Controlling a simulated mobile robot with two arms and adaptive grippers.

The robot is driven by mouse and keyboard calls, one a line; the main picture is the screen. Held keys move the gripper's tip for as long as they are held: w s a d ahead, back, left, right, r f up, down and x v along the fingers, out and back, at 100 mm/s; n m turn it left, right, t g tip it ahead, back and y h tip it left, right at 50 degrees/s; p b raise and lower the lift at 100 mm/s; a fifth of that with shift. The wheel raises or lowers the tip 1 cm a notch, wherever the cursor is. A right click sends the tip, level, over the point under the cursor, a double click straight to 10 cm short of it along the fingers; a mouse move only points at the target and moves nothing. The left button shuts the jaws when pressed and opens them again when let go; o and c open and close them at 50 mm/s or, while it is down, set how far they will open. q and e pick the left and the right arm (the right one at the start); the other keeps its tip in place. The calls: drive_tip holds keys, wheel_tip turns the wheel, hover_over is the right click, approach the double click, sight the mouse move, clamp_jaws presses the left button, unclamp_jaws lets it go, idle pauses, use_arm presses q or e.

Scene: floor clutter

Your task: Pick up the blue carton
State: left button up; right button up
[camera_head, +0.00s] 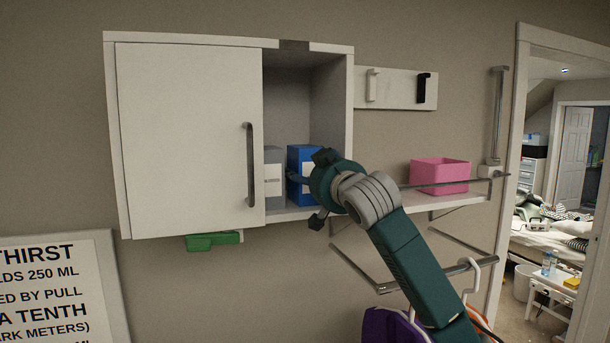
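The blue carton (299,156) stands upright in the open right part of the white wall cabinet, on its floor. My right gripper (299,182) is at the cabinet opening, directly in front of the carton. It overlaps the carton's front and right side in the picture. The wrist hides most of the fingers, so I cannot tell whether they touch the carton or how far apart they are. My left gripper is not in view.
A grey-white box (273,170) stands close left of the carton. The cabinet's closed door (185,140) covers the left part. A pink bin (440,176) sits on a rail shelf to the right. A green object (214,241) is under the cabinet. A doorway opens at far right.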

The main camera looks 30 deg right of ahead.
drive_tip(key=shift+r, duration=0.15)
drive_tip(key=shift+r+b, duration=0.35)
drive_tip(key=shift+r, duration=0.1)
drive_tip(key=r+b+v, duration=0.2)
drive_tip(key=b+v, duration=0.7)
drive_tip(key=v, duration=0.9)
drive_tip(key=shift+a, duration=0.15)
